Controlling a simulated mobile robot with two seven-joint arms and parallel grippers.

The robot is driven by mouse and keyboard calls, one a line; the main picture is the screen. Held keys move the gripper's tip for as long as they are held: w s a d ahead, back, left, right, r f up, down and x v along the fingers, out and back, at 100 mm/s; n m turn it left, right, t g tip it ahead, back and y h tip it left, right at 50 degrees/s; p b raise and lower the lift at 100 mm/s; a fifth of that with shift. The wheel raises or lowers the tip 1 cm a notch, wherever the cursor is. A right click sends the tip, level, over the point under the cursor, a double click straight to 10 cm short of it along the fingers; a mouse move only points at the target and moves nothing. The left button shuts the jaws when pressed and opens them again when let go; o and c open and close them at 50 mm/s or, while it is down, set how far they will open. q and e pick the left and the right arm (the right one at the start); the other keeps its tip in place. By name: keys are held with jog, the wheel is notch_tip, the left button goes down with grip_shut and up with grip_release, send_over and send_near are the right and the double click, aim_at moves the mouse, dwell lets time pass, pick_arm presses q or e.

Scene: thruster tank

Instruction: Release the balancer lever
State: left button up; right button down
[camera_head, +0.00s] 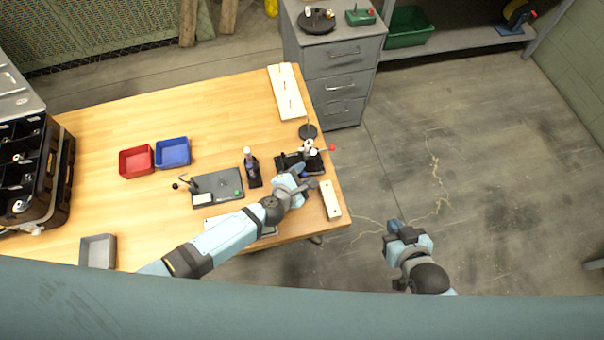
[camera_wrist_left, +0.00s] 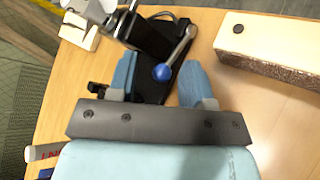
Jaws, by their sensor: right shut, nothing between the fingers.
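The balancer (camera_head: 290,160) is a dark device near the right end of the wooden table. In the left wrist view its black base (camera_wrist_left: 157,85) carries a metal lever (camera_wrist_left: 180,46) with a blue ball knob (camera_wrist_left: 162,72). My left gripper (camera_head: 302,176) is at the balancer's near side. In the left wrist view my left gripper (camera_wrist_left: 160,82) has its two blue fingers apart, and the knob shows between them. I cannot tell whether the knob touches a finger. My right gripper (camera_head: 397,228) is shut and empty over the floor, right of the table.
A pale wooden block (camera_head: 330,200) lies right of my left gripper and also shows in the left wrist view (camera_wrist_left: 270,45). Red (camera_head: 136,161) and blue (camera_head: 173,152) bins are farther left.

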pick_arm(q)
jog(key=shift+s+a+r, duration=0.1)
jog(key=shift+s, duration=0.05)
jog(key=p+v, duration=0.2)
jog(key=v, duration=1.1)
jog(key=shift+s, duration=0.2)
notch_tip(320, 180, up, 7)
jog(key=s+m+t+h, duration=0.1)
jog(key=s+m+h, duration=0.1)
jog(key=m, duration=0.9)
jog(key=s+a+f+m+g+y, duration=0.1)
jog(key=s+a+m+y, duration=0.2)
jog(key=a+m, duration=0.8)
jog(key=shift+s+a+m+g+y, duration=0.2)
jog(key=shift+a+m+g+y, duration=0.2)
jog(key=shift+m+y, duration=0.7)
